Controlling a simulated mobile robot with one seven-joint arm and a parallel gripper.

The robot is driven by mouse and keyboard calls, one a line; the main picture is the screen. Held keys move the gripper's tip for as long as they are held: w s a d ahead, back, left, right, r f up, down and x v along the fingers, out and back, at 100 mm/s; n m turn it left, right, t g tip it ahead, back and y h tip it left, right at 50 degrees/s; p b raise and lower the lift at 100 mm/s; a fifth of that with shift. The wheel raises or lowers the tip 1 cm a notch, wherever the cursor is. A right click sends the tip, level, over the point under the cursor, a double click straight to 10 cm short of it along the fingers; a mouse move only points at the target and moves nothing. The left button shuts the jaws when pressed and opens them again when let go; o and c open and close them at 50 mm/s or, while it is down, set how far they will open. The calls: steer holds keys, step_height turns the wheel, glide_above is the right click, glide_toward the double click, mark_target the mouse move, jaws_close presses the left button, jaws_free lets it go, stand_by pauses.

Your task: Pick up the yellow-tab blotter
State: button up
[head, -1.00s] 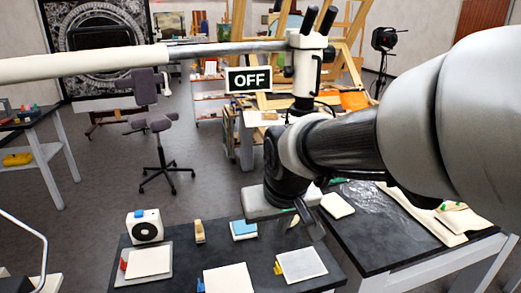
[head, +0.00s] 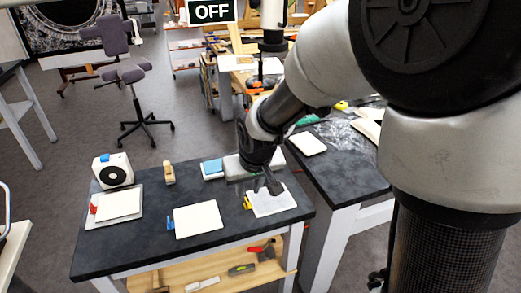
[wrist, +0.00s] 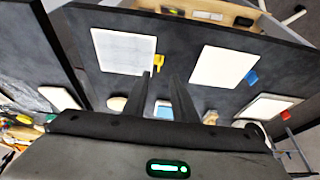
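The yellow-tab blotter (head: 274,201) is a flat pale sheet with a yellow tab (head: 247,203) on its left side, lying at the right end of the dark table. In the wrist view the yellow-tab blotter (wrist: 122,52) is ahead and left, with its tab facing right. My gripper (head: 267,186) points down near the blotter's back edge. In the wrist view its two fingers (wrist: 161,77) are apart with nothing between them, tips just short of the tab. In the head view the fingers cover a little of the blotter's back part.
The blue-tab blotter (head: 198,219) lies left of it, the red-tab blotter (head: 119,204) further left. A white boxy device (head: 113,170), a wooden block (head: 169,173) and a blue-topped block (head: 212,168) stand along the back. A second dark table (head: 340,165) adjoins on the right.

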mark_target(246, 200)
steer(key=b+x, duration=0.1)
steer(key=x, duration=0.6)
steer(key=shift+w+f, duration=0.1)
steer(key=shift+f, duration=0.1)
steer(key=shift+d, duration=0.1)
steer(key=shift+c, duration=0.3)
jaws_close()
